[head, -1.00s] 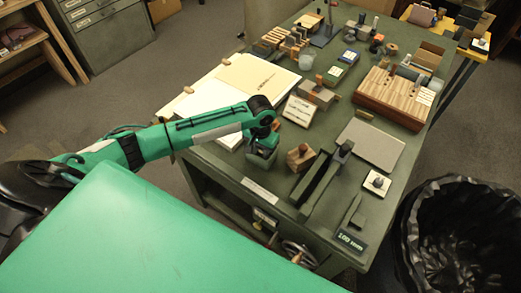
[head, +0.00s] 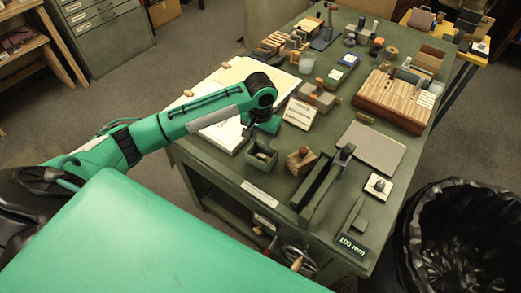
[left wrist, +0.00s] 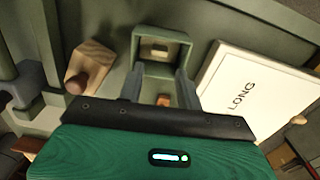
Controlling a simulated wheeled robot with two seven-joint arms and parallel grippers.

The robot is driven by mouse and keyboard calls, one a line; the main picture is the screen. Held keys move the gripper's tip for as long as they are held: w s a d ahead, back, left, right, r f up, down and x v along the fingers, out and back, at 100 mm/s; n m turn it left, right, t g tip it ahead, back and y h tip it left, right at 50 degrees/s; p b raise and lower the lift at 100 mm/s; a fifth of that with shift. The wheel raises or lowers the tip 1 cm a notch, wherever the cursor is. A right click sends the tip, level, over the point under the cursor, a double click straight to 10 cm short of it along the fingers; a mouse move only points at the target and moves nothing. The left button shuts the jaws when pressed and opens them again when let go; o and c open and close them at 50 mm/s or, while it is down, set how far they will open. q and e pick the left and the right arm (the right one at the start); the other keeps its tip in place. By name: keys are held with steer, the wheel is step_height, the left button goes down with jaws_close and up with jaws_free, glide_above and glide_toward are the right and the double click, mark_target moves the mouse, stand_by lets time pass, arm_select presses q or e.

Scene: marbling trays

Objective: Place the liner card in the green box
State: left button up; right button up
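The small green box (head: 261,158) stands open near the table's front left edge. In the left wrist view the box (left wrist: 183,50) shows just beyond my fingertips, with a small tan piece (left wrist: 158,48) inside it. I cannot tell whether that piece is the liner card. My left gripper (head: 262,131) is above and behind the box in the head view. Its fingers (left wrist: 160,82) stand apart in the left wrist view. A small orange thing (left wrist: 163,100) shows between them; I cannot tell whether it touches them. My right gripper is not in view.
A wooden block with a knob (head: 300,159) stands right of the box. A white board marked LONG (left wrist: 245,85) lies beside it in the left wrist view. A grey plate (head: 371,148) and a striped wooden block (head: 395,98) are further right. A black bin (head: 455,240) stands beside the table.

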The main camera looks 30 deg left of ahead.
arm_select(q)
steer(key=shift+r, duration=2)
